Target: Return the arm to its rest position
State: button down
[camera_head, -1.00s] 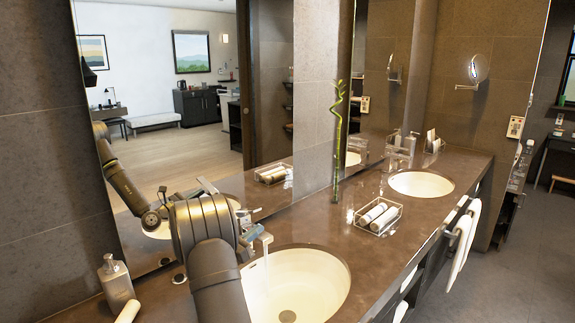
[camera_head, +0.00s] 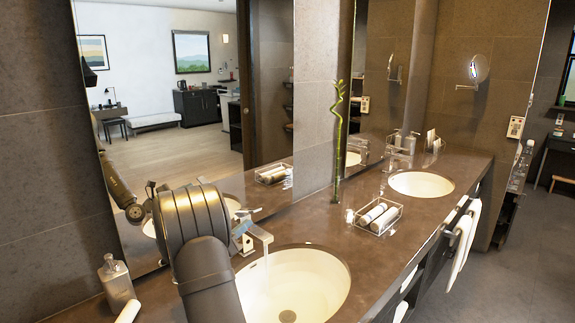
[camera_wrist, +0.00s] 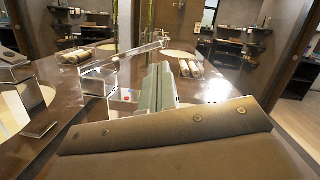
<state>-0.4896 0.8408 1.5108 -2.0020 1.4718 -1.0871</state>
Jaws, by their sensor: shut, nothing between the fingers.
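My gripper shows in the wrist view (camera_wrist: 160,88) with its two grey-green fingers pressed together and nothing between them. In the head view my dark arm rises in front of the near basin's left side and hides most of the gripper. The chrome tap (camera_head: 260,234) stands just right of my wrist, over the near white basin (camera_head: 325,275). In the wrist view the tap (camera_wrist: 125,62) lies just beyond and left of the fingers. Whether the fingers touch it, I cannot tell.
A soap dispenser (camera_head: 116,282) stands left of my arm. A wire tray (camera_head: 391,225) with rolled white towels and a bamboo stalk (camera_head: 338,145) stand to the right. The far basin (camera_head: 421,184) is beyond. A mirror runs along the back.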

jog(key=w+d+f+m+g+h, duration=0.1)
jog(key=w+d+f+m+h, duration=0.15)
jog(key=f+m, duration=0.25)
jog(key=r+v, duration=0.1)
jog(key=v, duration=0.8)
jog(key=s+d+f+m+g, duration=0.3)
jog(key=s+d+m+g, duration=0.4)
jog(key=d+m+g, duration=0.3)
jog(key=s+d+f+m+g+y, duration=0.3)
jog(key=s+d+m+g+y, duration=0.2)
jog(key=s+m+g, duration=0.3)
jog(key=shift+s+m+g, duration=0.3)
jog(key=shift+s+g, duration=0.3)
jog(key=shift+s, duration=1.2)
